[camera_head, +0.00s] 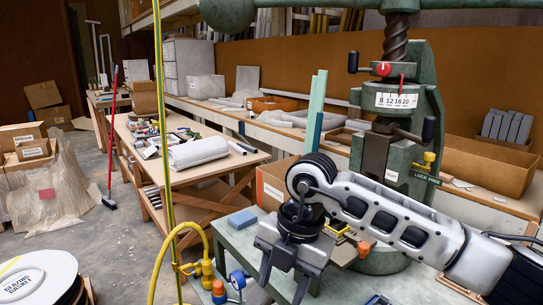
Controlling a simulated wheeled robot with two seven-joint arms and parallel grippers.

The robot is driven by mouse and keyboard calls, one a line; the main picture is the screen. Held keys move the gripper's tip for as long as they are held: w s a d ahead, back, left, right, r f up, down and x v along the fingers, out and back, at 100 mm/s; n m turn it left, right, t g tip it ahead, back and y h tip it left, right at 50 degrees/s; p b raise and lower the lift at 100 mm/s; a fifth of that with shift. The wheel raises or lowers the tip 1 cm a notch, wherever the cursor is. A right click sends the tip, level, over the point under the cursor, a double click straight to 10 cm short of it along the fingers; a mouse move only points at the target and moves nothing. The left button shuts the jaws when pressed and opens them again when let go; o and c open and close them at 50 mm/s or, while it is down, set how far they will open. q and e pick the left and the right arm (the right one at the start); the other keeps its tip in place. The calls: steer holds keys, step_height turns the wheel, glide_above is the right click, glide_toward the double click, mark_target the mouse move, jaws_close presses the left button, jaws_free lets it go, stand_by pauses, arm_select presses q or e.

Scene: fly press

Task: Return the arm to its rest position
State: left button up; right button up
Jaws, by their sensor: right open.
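My right arm (385,215), white and grey with black joints, reaches in from the lower right. Its gripper (282,288) points down with its two dark fingers apart and nothing seen between them. It is in front of the green press table (240,240), to the left of the press column. The green fly press (430,100) stands at the right, with a thick screw (396,40) and a numbered dial (397,100). A heavy green arm crosses its top, with a rounded end (228,12) at the left. My left gripper is not in view.
A blue block (242,218) lies on the press table. A yellow hose (160,262) and a thin upright pole stand left of my gripper. A wooden workbench (190,170) with a grey roll is behind. The floor between bench and boxes is mostly open.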

steer(key=s+a+f+n+g+y, duration=0.2)
steer(key=s+a+g+y, duration=0.1)
steer(key=s+a+y, duration=0.3)
steer(key=s+a+r+m+g+y, duration=0.15)
steer(key=s+a+r+y, duration=0.4)
steer(key=y, duration=0.55)
steer(key=w+d+f+m+t+h, duration=0.4)
steer(key=d+m+t, duration=0.2)
steer(key=m+t, duration=0.5)
steer(key=w+d+f+m+t+h, duration=0.35)
steer(key=w+d+m+t, duration=0.2)
steer(key=m+t, duration=0.55)
steer(key=s+d+f+m+g+h, duration=0.3)
steer(key=s+d+f, duration=0.3)
steer(key=f, duration=0.5)
steer(key=s+d+f+m+g+h, duration=0.3)
steer(key=s+d+f, duration=0.4)
steer(key=f, duration=0.4)
steer(key=s+g+h, duration=0.1)
steer(key=h, duration=0.1)
steer(key=shift+h, duration=0.35)
steer(key=shift+s, duration=0.1)
